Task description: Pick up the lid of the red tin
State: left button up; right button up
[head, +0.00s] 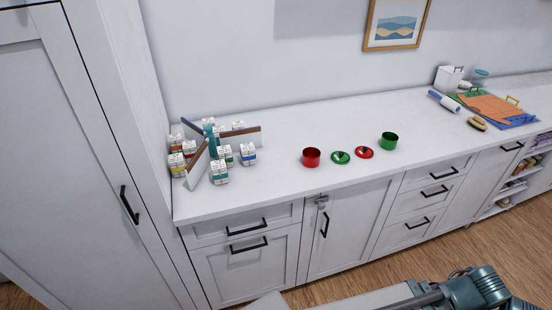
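An open red tin (311,158) stands on the white counter, near its middle. A red lid with a dark knob (364,153) lies flat on the counter to its right. A green lid (340,158) lies between the red tin and the red lid. An open green tin (389,141) stands to the right of the red lid. The red lid is apart from both tins. Part of one of my arms shows along the bottom right edge, well in front of the counter. No gripper fingers are in view.
Several small labelled boxes (219,172) stand among upright dividers (198,163) at the counter's left. A blue roller (444,101), a brush (477,123) and boards (498,109) lie at the right. The counter (290,190) is clear in front of the tins. A tall cabinet (70,150) stands left.

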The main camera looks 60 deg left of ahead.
aim_at(363, 153)
jog(key=u, duration=1.7)
